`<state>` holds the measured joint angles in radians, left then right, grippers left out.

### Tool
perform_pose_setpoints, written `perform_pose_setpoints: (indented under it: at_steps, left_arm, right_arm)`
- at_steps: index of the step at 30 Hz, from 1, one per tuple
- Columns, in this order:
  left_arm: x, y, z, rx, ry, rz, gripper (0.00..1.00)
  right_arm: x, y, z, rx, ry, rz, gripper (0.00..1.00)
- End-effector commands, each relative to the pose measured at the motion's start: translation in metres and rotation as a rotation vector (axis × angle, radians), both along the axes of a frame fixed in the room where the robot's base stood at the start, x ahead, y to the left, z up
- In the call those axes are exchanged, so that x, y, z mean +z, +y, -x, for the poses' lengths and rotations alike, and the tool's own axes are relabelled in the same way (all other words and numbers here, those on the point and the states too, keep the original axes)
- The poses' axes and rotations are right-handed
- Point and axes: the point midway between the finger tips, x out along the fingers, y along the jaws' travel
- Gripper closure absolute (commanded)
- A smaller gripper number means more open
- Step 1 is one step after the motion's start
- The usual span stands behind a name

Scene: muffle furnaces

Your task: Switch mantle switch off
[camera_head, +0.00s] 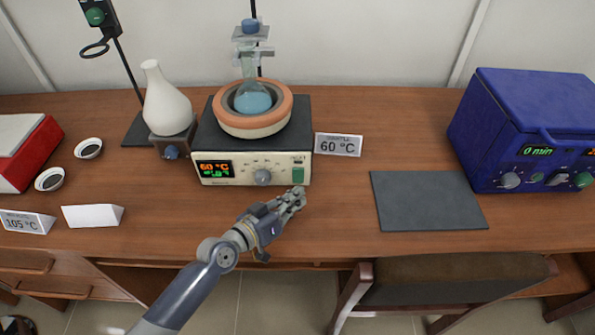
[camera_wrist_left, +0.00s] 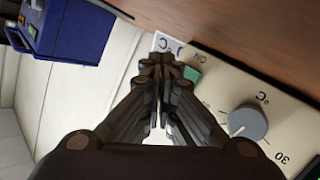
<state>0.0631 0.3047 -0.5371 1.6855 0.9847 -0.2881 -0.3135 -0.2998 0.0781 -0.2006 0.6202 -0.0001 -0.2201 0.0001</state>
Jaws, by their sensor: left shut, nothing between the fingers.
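The heating mantle (camera_head: 209,143) stands on the bench with a flask of blue liquid (camera_head: 253,98) in its round orange-rimmed well. Its cream front panel has a lit display reading 60 °C, a grey knob (camera_head: 263,177) and a green switch (camera_head: 298,175) at the right end. My left gripper (camera_head: 298,194) is shut and empty, just in front of and below the green switch. In the left wrist view the fingertips (camera_wrist_left: 162,62) are close to the green switch (camera_wrist_left: 192,75), which they partly cover; contact cannot be told. The knob (camera_wrist_left: 248,122) is beside them. My right gripper is not in view.
A 60 °C card (camera_head: 338,145) stands right of the mantle. A grey mat (camera_head: 428,201) and a blue furnace (camera_head: 520,125) are further right. A white flask (camera_head: 166,100), small dishes (camera_head: 50,179) and a red-and-white device (camera_head: 28,150) are on the left. A chair (camera_head: 450,280) is at the front edge.

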Motion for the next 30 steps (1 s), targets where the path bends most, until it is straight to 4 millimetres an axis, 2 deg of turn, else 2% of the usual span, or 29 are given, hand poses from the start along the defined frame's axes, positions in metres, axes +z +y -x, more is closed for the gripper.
perform_pose_setpoints:
  at_steps: [4, 9, 26, 30]
  left_arm:
    - [-0.002, 0.000, 0.016, -0.001, 0.001, -0.001, 1.00]
    - [-0.003, 0.000, 0.026, -0.001, 0.001, 0.000, 1.00]
    - [-0.003, 0.000, 0.026, 0.000, -0.001, -0.001, 1.00]
    - [-0.003, 0.000, 0.026, -0.001, 0.000, -0.001, 1.00]
  right_arm:
    - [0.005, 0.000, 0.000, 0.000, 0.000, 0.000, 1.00]
    - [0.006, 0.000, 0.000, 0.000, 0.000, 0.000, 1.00]
    - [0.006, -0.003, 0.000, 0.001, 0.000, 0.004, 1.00]
    - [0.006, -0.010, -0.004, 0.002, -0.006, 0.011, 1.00]
